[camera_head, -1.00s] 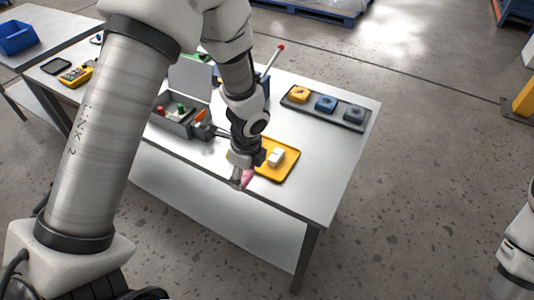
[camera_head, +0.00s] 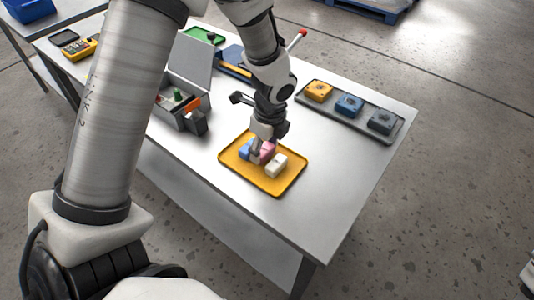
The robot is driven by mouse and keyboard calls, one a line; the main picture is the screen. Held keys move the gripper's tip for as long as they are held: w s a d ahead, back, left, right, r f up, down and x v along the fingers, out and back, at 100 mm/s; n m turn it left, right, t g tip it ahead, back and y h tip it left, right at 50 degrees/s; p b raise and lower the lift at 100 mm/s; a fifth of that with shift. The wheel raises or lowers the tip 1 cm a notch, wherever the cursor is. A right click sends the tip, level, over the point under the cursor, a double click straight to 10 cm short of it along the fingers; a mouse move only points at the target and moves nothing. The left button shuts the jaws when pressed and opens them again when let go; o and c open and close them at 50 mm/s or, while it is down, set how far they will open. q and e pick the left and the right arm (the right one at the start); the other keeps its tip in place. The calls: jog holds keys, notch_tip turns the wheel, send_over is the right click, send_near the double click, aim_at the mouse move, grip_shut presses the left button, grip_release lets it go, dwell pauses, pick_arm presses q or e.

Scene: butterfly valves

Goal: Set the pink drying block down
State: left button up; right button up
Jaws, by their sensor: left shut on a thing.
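The pink drying block (camera_head: 267,150) is at the yellow tray (camera_head: 284,187), between a blue block (camera_head: 246,150) and a white block (camera_head: 276,166). My left gripper (camera_head: 261,150) points down over the tray and is shut on the pink block. The fingers hide part of the pink block, and I cannot tell whether its underside touches the tray. The blue and white blocks sit in the tray. My right gripper is not in view.
A dark tray (camera_head: 398,135) with orange, blue and grey valve-like pieces lies at the back right. An open grey case (camera_head: 183,108) stands left of the yellow tray. The table (camera_head: 330,215) is clear to the right and in front.

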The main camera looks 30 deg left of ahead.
pick_arm(q)
jog(key=shift+w+d+f, duration=0.1)
jog(key=shift+w+f, duration=0.05)
jog(key=shift+w, duration=0.05)
jog(key=shift+s+f, duration=0.1)
jog(key=shift+f, duration=0.05)
jog(key=o, duration=0.9)
jog(key=shift+o, duration=0.8)
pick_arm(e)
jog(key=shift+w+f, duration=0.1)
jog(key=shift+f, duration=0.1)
pick_arm(q)
jog(key=shift+r+p, duration=0.3)
notch_tip(320, 180, up, 12)
jog(key=d+p, duration=0.1)
jog(key=shift+d+f, duration=0.15)
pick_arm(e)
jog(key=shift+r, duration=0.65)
